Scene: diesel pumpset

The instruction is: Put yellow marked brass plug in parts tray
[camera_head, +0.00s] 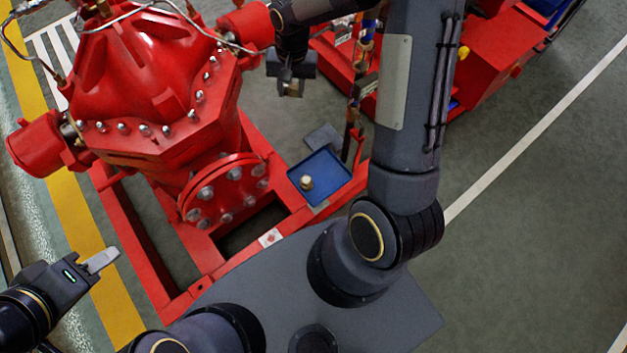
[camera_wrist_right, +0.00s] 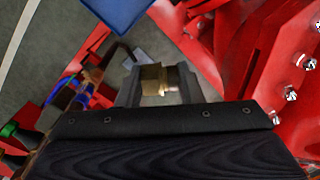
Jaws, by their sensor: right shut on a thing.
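My right gripper (camera_head: 291,86) is shut on a brass plug, held in the air right of the red pump. In the right wrist view the plug (camera_wrist_right: 154,80) sits between the two fingers; it has a wide yellowish part and a narrower end. A separate yellow mark on it cannot be made out. The blue parts tray (camera_head: 335,187) lies on the red frame, below the right gripper in the head view, and its edge shows in the wrist view (camera_wrist_right: 118,12). A small brass-coloured piece (camera_head: 306,183) stands in the tray. My left gripper (camera_head: 102,261) is at the lower left, away from the tray.
The big red pump (camera_head: 150,90) with its bolted flange (camera_head: 225,190) stands left of the tray. A grey plate (camera_head: 323,138) lies behind the tray. Thin pipes and coloured fittings (camera_head: 362,80) rise right of the right gripper.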

